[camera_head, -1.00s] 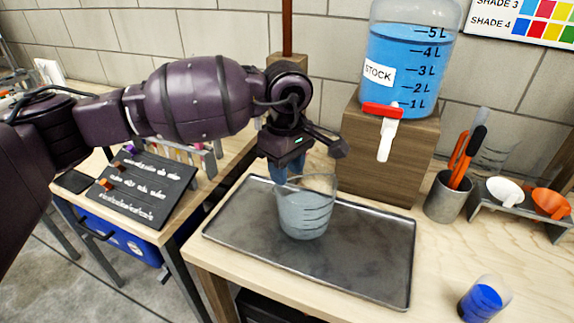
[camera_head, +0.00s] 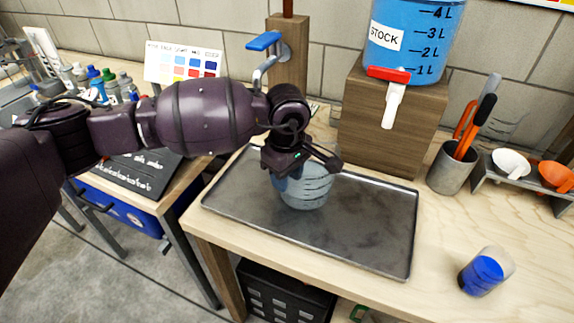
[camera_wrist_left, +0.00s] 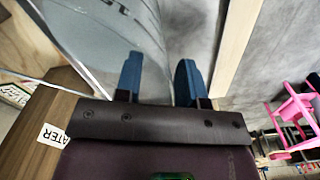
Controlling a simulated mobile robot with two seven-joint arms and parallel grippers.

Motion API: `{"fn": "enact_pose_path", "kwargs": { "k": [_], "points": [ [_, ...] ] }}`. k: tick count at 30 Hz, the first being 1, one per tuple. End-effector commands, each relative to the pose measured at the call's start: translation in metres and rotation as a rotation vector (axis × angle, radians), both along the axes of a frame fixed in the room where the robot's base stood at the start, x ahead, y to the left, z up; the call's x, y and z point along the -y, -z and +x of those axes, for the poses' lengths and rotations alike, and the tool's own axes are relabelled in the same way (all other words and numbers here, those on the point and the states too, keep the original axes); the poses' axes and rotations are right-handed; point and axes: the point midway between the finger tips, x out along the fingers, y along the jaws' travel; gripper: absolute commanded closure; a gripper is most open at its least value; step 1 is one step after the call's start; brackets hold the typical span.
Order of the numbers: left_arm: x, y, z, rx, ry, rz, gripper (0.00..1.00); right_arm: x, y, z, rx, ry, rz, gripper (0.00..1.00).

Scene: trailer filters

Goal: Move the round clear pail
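The round clear pail (camera_head: 309,193) stands upright on the grey metal tray (camera_head: 365,225) in the head view. It has dark level marks on its side. My left gripper (camera_head: 284,182) points down at the pail's left rim, and its wrist hides part of the top. In the left wrist view the two blue fingers (camera_wrist_left: 158,82) are apart, and the clear wall of the pail (camera_wrist_left: 105,40) reaches into the gap between them. I cannot tell whether either finger touches the wall. My right gripper is in neither view.
A wooden stand (camera_head: 388,130) with the blue stock tank (camera_head: 412,45) and its tap is behind the tray. To the right are a grey cup of tools (camera_head: 452,168) and a small cup of blue liquid (camera_head: 485,273). The tray's right half is clear.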

Motion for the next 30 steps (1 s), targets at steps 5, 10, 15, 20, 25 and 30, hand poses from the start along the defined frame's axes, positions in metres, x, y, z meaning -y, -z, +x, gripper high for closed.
{"fn": "enact_pose_path", "kwargs": {
  "k": [5,10,15,20,25,30],
  "points": [
    [0.0001,0.0023,0.0,0.001,0.0,0.0,0.64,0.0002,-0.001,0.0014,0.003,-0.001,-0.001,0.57],
    [0.0001,0.002,0.0,0.001,0.0,0.0,0.64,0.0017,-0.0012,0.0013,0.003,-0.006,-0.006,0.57],
    [0.0001,0.002,0.0,0.001,0.0,0.0,0.88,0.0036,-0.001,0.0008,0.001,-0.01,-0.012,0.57],
    [0.0001,0.002,0.0,0.001,0.0,0.001,1.0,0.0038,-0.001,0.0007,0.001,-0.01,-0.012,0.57],
    [-0.0002,0.0029,-0.0005,-0.002,0.001,0.003,1.0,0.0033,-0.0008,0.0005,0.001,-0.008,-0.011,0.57],
    [-0.0008,0.0048,-0.0013,-0.006,0.001,0.004,1.0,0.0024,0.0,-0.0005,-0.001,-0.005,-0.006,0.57]
  ]
}}
